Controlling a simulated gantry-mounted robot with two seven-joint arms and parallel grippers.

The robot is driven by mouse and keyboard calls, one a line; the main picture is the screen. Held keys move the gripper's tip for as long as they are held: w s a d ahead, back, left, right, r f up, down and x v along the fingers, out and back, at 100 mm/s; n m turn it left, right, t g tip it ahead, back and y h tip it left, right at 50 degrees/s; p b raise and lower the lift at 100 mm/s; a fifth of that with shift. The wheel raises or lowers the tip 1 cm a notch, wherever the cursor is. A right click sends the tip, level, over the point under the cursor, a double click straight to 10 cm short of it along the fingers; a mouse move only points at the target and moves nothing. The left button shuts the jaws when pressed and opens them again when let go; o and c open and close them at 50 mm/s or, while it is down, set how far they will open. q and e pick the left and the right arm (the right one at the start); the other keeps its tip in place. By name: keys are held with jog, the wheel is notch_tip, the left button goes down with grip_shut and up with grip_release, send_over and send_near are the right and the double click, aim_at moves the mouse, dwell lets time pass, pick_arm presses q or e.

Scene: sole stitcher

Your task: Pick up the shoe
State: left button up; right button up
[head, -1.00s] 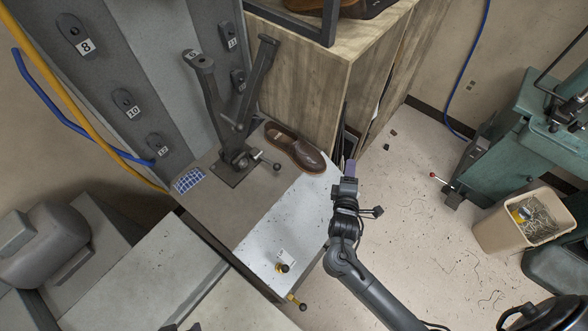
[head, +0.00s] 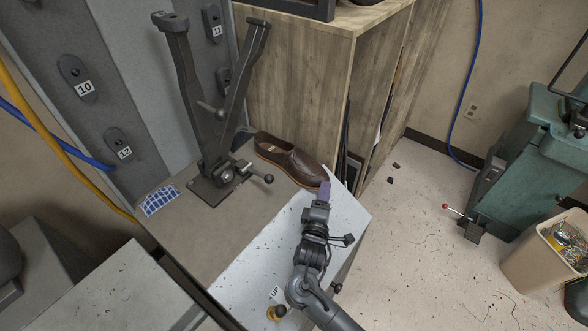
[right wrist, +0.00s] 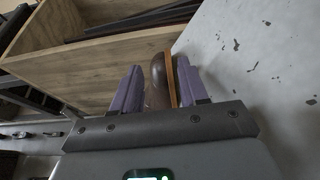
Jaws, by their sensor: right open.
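The brown leather shoe (head: 290,158) lies on the bench top against the wooden cabinet, its toe pointing right toward my right gripper. My right gripper (head: 325,188) is beside the toe in the head view. In the right wrist view the purple fingers of my right gripper (right wrist: 157,90) are apart, and the shoe's toe (right wrist: 155,75) with its tan sole edge shows between and beyond them. I cannot tell whether the fingers touch the shoe. The rest of the shoe is hidden in the wrist view. My left gripper is not in view.
A black lever stand (head: 215,165) is bolted to the bench left of the shoe. The wooden cabinet (head: 295,85) rises right behind the shoe. A blue checked cloth (head: 160,200) lies at the bench's left. Bare worn bench surface (head: 250,240) is in front.

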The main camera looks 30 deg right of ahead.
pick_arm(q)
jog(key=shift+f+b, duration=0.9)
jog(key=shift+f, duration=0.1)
pick_arm(e)
jog(key=shift+x, duration=2)
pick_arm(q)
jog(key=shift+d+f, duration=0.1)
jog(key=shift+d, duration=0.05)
pick_arm(e)
jog(key=shift+w+d, duration=0.35)
grip_shut()
